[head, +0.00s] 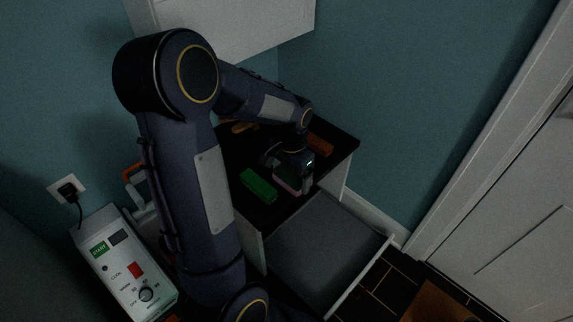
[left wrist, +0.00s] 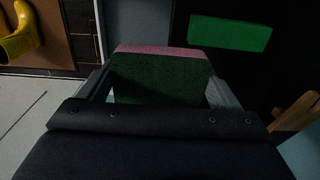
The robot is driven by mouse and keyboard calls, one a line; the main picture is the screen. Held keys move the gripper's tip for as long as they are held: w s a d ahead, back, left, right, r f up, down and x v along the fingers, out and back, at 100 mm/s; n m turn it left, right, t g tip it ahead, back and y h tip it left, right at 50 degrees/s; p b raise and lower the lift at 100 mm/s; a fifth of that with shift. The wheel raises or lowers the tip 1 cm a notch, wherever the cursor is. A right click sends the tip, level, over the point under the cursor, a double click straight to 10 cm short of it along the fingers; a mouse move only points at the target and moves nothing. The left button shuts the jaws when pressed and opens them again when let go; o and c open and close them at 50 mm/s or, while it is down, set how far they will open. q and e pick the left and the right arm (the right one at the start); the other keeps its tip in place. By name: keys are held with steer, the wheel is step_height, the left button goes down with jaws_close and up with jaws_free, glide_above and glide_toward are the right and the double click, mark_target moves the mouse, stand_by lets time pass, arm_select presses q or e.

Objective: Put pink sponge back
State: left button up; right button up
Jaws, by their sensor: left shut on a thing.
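The pink sponge (left wrist: 160,72) fills the middle of the left wrist view, a block with a dark green face and a pink layer along its far edge. My left gripper (left wrist: 158,92) is shut on it, with a finger on each side. In the head view the left gripper (head: 289,181) holds the sponge (head: 287,188) near the front edge of the black countertop (head: 236,150), beside the open drawer (head: 325,243). I cannot tell whether the sponge touches the counter. The right gripper is not in view.
A green block (head: 258,186) lies left of the gripper; it also shows in the left wrist view (left wrist: 230,33). An orange-brown block (head: 320,145) lies at the back right. The drawer looks empty. A control box (head: 125,262) stands at left. A yellow object (left wrist: 20,38) is at the wrist view's left.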

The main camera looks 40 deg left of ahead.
arm_select(q)
steer(key=w+a+f+b, duration=0.1)
steer(key=w+a+f, duration=0.1)
steer(key=w+f, duration=0.1)
steer(key=w+a+f+b, duration=0.1)
steer(key=w+a+f, duration=0.2)
steer(key=w+a+f+b, duration=0.2)
steer(key=w+a+f, duration=0.1)
steer(key=shift+w, duration=0.3)
steer(key=shift+w+a+f, duration=0.1)
steer(key=shift+f, duration=0.1)
steer(key=shift+w+a+f+b, duration=0.1)
steer(key=shift+f+b, duration=0.25)
steer(key=shift+f, duration=0.5)
steer(key=shift+w+a+f+b, duration=0.1)
steer(key=shift+f+b, duration=0.25)
steer(key=shift+f, duration=0.5)
steer(key=o, duration=0.7)
steer(key=shift+f, duration=0.15)
steer(key=shift+d, duration=0.1)
